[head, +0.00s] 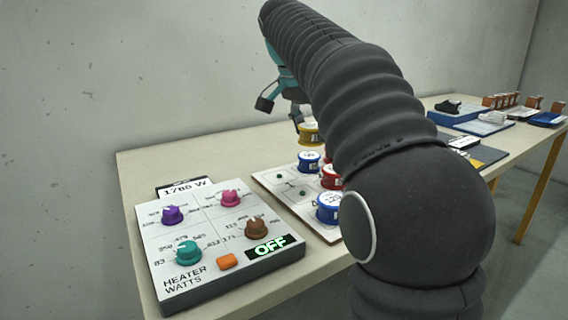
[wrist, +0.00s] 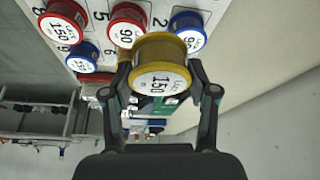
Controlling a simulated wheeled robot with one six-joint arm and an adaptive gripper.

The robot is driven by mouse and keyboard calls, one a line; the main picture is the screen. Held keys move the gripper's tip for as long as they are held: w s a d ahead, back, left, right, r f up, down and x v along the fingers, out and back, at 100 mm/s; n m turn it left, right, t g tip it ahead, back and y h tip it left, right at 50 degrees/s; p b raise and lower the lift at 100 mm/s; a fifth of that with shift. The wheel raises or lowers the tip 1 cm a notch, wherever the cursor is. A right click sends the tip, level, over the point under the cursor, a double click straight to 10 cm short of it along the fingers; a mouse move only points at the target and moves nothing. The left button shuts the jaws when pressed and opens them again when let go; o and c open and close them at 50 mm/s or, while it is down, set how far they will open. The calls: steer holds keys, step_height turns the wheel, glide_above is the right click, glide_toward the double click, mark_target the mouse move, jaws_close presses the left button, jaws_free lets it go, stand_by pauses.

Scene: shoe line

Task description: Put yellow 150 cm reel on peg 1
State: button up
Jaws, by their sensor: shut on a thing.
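The yellow reel (wrist: 160,65), its white label reading 150, is between the fingers of my gripper (wrist: 160,90) in the wrist view. The fingers are shut on its two sides. In the head view the yellow reel (head: 310,135) shows below my gripper (head: 296,116), at the far end of the peg board (head: 268,181). It overlaps the board in the wrist view; its height above it is hard to tell. Two bare pegs show on the board's left side, a farther one (head: 280,177) and a nearer one (head: 302,194). I cannot read which is peg 1.
Blue reels (head: 328,208) and red reels (head: 330,178) stand on the board, partly hidden by my arm. The heater panel (head: 220,240) with knobs lies left of the board. Trays and shoes (head: 490,118) are farther along the table. Bare table lies behind the panel.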

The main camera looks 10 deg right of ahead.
glide_above(284, 175)
steer(key=a, duration=0.1)
steer(key=f, duration=0.4)
steer(key=shift+s+a+f, duration=0.1)
steer(key=shift+s+f, duration=0.1)
steer(key=shift+s, duration=0.2)
steer(key=shift+f+b, duration=0.45)
steer(key=shift+f, duration=1.5)
steer(key=shift+f, duration=0.4)
steer(key=shift+f+b, duration=0.2)
steer(key=shift+b, duration=0.15)
steer(key=o, duration=1.1)
steer(key=shift+o, duration=0.2)
steer(key=p+v, duration=0.1)
steer(key=v, duration=1.2)
steer(key=shift+w+d+r+p, duration=0.2)
steer(key=shift+p, duration=0.1)
